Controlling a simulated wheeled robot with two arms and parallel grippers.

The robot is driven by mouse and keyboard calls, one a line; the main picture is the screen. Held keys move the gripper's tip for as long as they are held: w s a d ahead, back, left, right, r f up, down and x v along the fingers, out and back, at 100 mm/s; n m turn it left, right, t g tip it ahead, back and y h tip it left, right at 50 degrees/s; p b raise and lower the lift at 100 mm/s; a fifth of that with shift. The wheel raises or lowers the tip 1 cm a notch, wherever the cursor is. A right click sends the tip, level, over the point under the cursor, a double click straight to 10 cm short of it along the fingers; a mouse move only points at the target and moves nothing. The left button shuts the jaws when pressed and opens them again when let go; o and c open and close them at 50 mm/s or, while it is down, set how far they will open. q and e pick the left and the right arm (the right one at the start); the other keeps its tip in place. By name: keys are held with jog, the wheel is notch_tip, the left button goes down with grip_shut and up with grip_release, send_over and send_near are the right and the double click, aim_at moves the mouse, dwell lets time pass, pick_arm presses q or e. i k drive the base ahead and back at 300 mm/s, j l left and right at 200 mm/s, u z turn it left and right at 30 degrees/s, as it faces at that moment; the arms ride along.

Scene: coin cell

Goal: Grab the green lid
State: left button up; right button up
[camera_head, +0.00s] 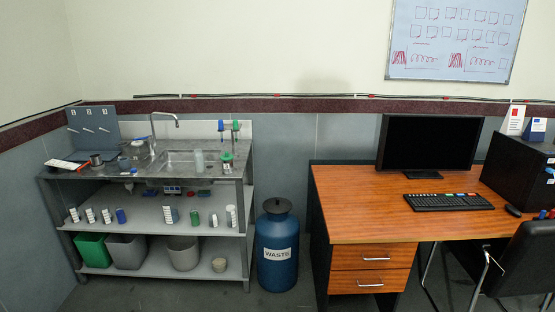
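One green cap-like piece (227,157) sits on a small container at the right front of the steel counter. Neither of my grippers is in view.
A steel sink bench (110,180) with a faucet (165,116) holds bottles and bins on lower shelves. A blue waste drum (277,240) stands between it and a wooden desk (370,200) with a monitor (428,140). A dark chair (525,260) is at right.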

aim_at(227, 157)
jog(key=i+u, duration=0.25)
jog(key=i, duration=0.2)
jog(key=i+l+u, duration=0.2)
jog(key=i, duration=0.25)
jog(key=i+l+u, duration=0.25)
jog(key=i, duration=0.2)
jog(key=i+l+u, duration=0.25)
jog(key=i+l, duration=0.05)
jog(key=i, duration=0.1)
